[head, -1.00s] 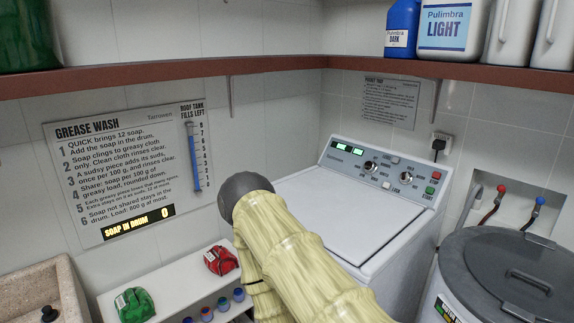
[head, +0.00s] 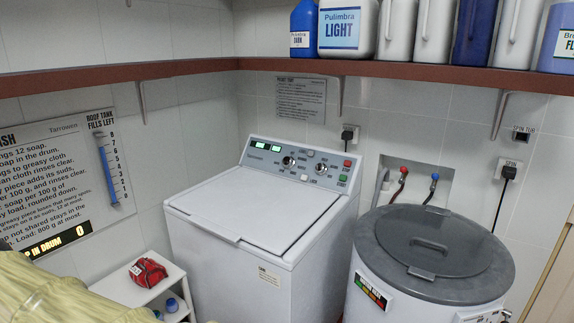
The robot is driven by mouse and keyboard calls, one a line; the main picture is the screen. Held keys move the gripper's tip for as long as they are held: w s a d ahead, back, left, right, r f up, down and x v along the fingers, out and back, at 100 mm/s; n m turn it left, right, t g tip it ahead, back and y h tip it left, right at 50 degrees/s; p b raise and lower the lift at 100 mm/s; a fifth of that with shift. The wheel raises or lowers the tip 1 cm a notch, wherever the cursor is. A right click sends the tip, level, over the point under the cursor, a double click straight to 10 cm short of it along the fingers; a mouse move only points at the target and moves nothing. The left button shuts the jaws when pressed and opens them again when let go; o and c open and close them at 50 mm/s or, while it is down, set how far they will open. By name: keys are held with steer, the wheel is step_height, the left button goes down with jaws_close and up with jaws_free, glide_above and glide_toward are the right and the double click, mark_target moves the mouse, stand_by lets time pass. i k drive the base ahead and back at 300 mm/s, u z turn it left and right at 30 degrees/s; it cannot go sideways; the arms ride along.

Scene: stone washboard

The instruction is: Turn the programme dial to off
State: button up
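The white top-loading washing machine (head: 250,225) stands in the middle of the head view with its lid shut. Its grey control panel (head: 300,163) along the back carries two dark round dials, a left dial (head: 288,160) and a right dial (head: 321,168). The lettering around them is too small to read, so I cannot tell which is the programme dial or where either points. A red button (head: 347,163) and a green button (head: 343,178) sit at the panel's right end. Two green displays (head: 268,147) are lit at its left. My gripper is out of view; only my yellowish sleeved arm shows at the lower left.
A grey-lidded round spin tub (head: 435,250) stands close on the machine's right. A low white shelf (head: 135,290) with a red bundle (head: 148,272) is at its left. A brown wall shelf (head: 400,72) with bottles runs above. The space over the machine's lid is clear.

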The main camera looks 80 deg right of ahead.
mark_target(288, 163)
steer(key=k, duration=0.9)
steer(key=z, duration=1.4)
